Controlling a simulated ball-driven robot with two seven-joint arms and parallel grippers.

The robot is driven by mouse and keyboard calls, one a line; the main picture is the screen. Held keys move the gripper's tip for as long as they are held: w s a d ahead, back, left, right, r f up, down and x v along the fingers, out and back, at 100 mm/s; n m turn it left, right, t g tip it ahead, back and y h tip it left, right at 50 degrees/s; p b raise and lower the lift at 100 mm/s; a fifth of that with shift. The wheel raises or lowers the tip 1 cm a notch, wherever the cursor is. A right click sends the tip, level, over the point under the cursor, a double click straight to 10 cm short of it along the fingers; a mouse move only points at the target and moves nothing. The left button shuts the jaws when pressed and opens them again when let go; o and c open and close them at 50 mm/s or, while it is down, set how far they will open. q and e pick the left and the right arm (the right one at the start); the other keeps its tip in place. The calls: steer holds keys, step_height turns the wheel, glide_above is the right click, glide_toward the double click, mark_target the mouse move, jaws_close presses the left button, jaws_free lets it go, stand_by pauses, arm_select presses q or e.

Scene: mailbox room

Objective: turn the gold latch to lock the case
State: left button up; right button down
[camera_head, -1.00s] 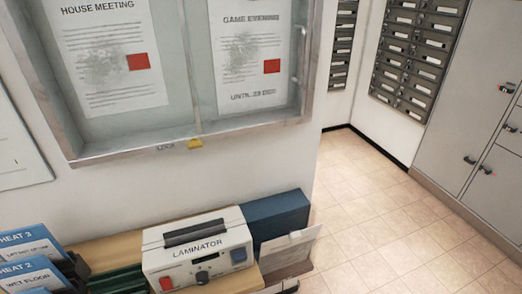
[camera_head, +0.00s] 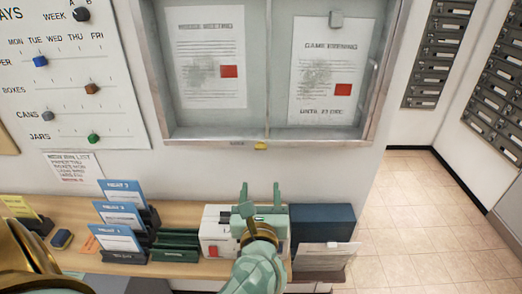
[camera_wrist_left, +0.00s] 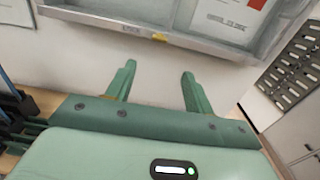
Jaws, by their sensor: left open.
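The notice case (camera_head: 263,139) is a wall-mounted, metal-framed case with two glazed panels and papers inside. In the left wrist view the latch (camera_wrist_left: 159,38) lies beyond and between my fingertips. My left gripper (camera_head: 260,188) is open and empty, fingers pointing up, below the latch and apart from it. In the left wrist view its two green fingers (camera_wrist_left: 158,69) are spread wide. My right gripper is not in view.
Below the case, a shelf (camera_head: 75,210) holds leaflet racks (camera_head: 122,218), a laminator (camera_head: 214,237) partly hidden by my left arm, and a dark blue box (camera_head: 322,226). A slider board (camera_head: 70,75) hangs at left. Mailboxes (camera_head: 440,55) line the right walls; the floor there is clear.

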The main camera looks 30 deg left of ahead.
mark_target(261, 149)
arm_select(q)
steer(key=p+x, duration=0.1)
steer(key=x, duration=1.4)
steer(key=shift+a, duration=0.15)
steer(key=shift+s, duration=0.1)
steer(key=c, duration=1)
